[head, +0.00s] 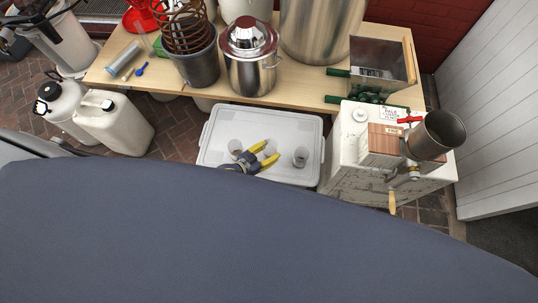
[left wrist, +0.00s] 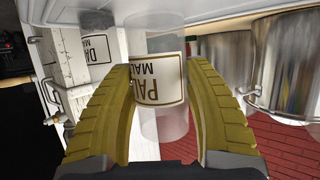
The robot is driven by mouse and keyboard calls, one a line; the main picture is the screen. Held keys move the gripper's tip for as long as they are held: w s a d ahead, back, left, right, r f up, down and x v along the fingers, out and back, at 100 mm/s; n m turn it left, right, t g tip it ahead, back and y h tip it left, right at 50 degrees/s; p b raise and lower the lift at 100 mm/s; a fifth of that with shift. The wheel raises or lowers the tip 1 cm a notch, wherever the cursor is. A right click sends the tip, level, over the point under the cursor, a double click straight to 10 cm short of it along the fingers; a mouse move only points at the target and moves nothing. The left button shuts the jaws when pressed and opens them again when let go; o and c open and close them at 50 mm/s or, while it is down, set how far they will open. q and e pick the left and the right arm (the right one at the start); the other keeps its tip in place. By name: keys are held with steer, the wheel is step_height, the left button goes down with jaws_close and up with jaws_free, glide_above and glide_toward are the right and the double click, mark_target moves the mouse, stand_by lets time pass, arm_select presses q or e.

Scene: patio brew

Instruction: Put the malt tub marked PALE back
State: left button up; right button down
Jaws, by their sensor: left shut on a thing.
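The malt tub marked PALE (left wrist: 160,115) is a clear tub whose white label looks upside down in the left wrist view. My left gripper (left wrist: 164,85) is shut on it, with a yellow finger on each side. In the head view the left gripper (head: 264,154) is over the pale grey lidded crate (head: 216,130). The held tub (head: 270,148) is between its fingers there. I cannot tell whether it touches the lid. Two other small clear tubs (head: 235,146) (head: 301,155) stand on the lid, on either side. My right gripper is not in view.
A wooden table (head: 300,93) behind holds a steel pot (head: 250,73), a copper coil (head: 185,27) and a grey bucket (head: 196,68). A white cabinet (head: 345,180) with a grain mill (head: 436,137) stands close on the right. White jugs (head: 118,125) stand on the brick floor at left.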

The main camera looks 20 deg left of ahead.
mark_target(265, 158)
arm_select(q)
steer(key=shift+f, duration=1.85)
steer(key=shift+f, duration=0.1)
steer(key=o, duration=1.1)
steer(key=v, duration=1.2)
